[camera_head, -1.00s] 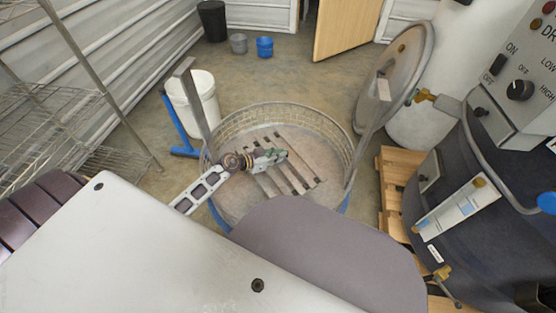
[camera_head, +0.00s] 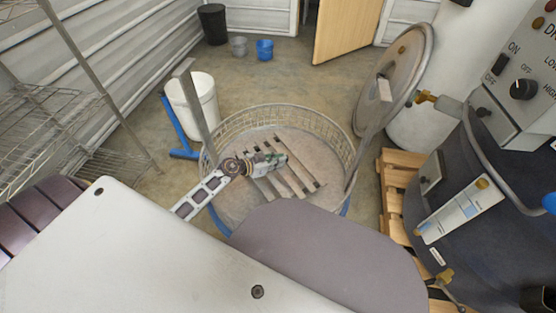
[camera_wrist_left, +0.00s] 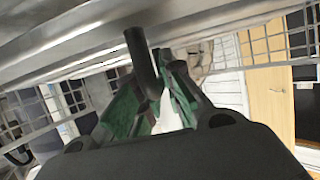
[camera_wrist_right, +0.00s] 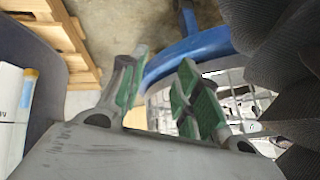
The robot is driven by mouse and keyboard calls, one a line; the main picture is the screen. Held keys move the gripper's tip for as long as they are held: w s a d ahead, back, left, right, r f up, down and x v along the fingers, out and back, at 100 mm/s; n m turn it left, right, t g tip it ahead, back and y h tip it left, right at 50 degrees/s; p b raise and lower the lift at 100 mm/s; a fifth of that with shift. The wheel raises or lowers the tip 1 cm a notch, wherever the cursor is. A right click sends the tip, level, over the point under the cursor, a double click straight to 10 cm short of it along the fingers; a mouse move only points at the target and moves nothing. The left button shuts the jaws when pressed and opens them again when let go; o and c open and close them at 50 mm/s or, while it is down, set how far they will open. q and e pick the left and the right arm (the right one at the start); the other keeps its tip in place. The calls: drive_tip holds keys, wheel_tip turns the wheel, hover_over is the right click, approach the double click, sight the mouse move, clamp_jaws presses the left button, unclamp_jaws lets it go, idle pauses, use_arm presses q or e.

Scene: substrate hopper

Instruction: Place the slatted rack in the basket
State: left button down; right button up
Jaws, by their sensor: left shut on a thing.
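The slatted rack (camera_head: 297,180), with pale parallel slats and dark gaps, is inside the round wire-mesh basket (camera_head: 318,119) in the head view. My left gripper (camera_head: 272,161) reaches over the basket's left side and is shut on the rack near its middle-left. In the left wrist view, its green-padded fingers (camera_wrist_left: 150,100) are close beside a dark rod and grey metal bars. Whether the rack rests on the basket's floor is hard to tell. My right gripper (camera_wrist_right: 162,85) is open and empty in the right wrist view, near a blue curved rim; the head view hides it.
A raised round lid (camera_head: 402,75) stands behind the basket's right side. A dark drum with a control panel (camera_head: 522,85) and a wooden pallet (camera_head: 396,170) are at right. A white bucket (camera_head: 200,100) and wire shelving (camera_head: 75,120) are at left. Floor behind the basket is open.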

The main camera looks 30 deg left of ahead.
use_arm(q)
drive_tip(key=shift+f, duration=0.25)
use_arm(e)
drive_tip(key=shift+r, duration=0.1)
use_arm(q)
drive_tip(key=c, duration=1.5)
unclamp_jaws()
drive_tip(key=shift+f, duration=0.1)
drive_tip(key=shift+c, duration=0.2)
drive_tip(key=shift+r, duration=0.2)
